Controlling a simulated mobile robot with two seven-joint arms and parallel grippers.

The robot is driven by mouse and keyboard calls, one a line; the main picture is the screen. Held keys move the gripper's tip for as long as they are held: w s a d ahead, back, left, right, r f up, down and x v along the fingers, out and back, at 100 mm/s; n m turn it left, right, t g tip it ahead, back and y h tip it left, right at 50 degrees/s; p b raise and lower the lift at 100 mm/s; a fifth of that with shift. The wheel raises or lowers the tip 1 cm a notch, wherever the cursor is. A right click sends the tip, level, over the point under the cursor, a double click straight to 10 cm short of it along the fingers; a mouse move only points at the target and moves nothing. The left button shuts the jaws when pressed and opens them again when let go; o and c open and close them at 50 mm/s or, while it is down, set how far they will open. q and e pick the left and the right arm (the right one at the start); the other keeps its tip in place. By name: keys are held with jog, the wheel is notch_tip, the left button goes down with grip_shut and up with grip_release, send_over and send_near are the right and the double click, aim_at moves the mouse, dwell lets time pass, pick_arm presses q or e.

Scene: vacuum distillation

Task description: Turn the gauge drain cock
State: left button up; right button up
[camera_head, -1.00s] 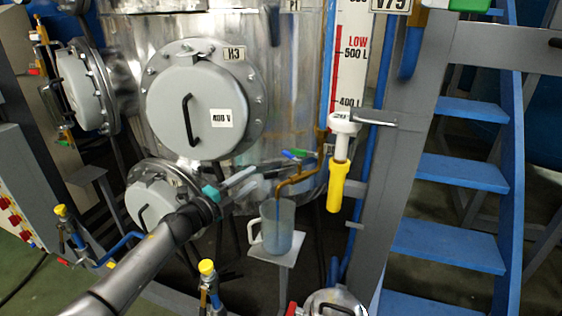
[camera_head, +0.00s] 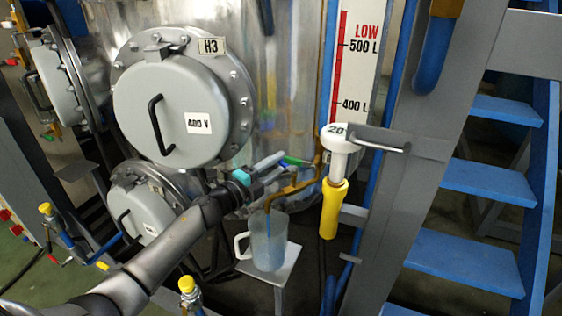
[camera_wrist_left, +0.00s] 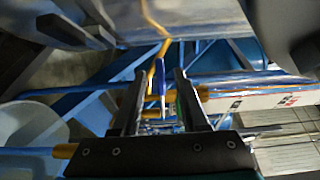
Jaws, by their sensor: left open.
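The gauge drain line is a brass pipe (camera_head: 291,190) below the level gauge (camera_head: 352,70), bending down into a clear jug (camera_head: 268,242). A small green lever (camera_head: 293,161) shows on the line, just past my left gripper (camera_head: 281,166). My left gripper is open, its fingers pointing right toward the pipe. In the left wrist view, a blue lever (camera_wrist_left: 160,78) stands between the open fingers of the left gripper (camera_wrist_left: 157,76), with brass pipe beside it. Whether a finger touches it, I cannot tell. In the head view the fingers largely hide the blue lever. My right gripper is not in view.
The jug stands on a small grey stand (camera_head: 284,268). A white and yellow tool (camera_head: 333,195) hangs from a bracket right of the pipe. A steel vessel with a round hatch (camera_head: 170,110) is behind. Blue stairs (camera_head: 465,265) stand at right.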

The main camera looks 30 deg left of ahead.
pick_arm(q)
grip_shut()
dwell(0.4)
dwell(1.1)
